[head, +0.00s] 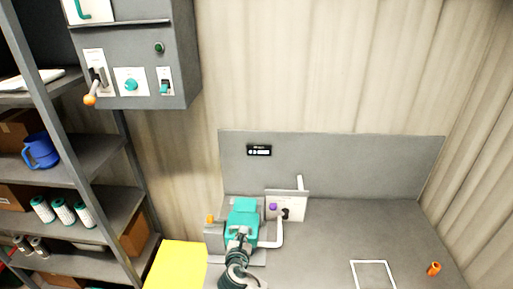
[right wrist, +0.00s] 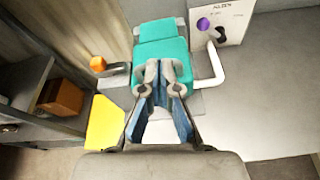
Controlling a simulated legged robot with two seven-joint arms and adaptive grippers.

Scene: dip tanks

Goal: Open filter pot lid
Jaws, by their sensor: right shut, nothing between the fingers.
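The filter pot has a teal lid (head: 242,208), which lies over a grey body on the bench. The lid also shows in the right wrist view (right wrist: 160,48), with a narrower teal part at its far end. My right gripper (head: 239,236) is shut and empty, over the near part of the lid. In the right wrist view its fingertips (right wrist: 161,72) overlap the lid's near edge, and I cannot tell whether they touch it. The near edge is partly hidden by the fingers. My left gripper is not in view.
An orange-tipped handle (right wrist: 98,64) stands left of the pot. A white pipe (head: 277,237) runs on its right, by a panel (head: 290,206) with a purple button. The bench's right side is mostly clear, with an orange item (head: 434,268).

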